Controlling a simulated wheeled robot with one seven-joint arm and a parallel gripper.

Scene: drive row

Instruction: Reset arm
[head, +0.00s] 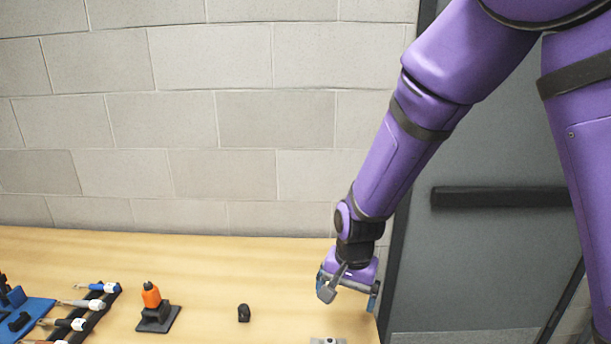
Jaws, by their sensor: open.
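My gripper (350,290) hangs at the end of my purple arm, pointing down over the right end of the wooden table (240,262). Its two fingers are apart, and I see nothing held between them. A grey metal piece (327,341) lies below it at the bottom edge of the head view, mostly cut off. The height of the fingers above the table is hard to tell.
A small black block (244,313) stands left of the gripper. Farther left are an orange-topped tool on a black base (152,310), a black rack (98,318) of handled tools and a blue holder (32,310). A block wall (200,120) stands behind; a grey door (490,255) is at right.

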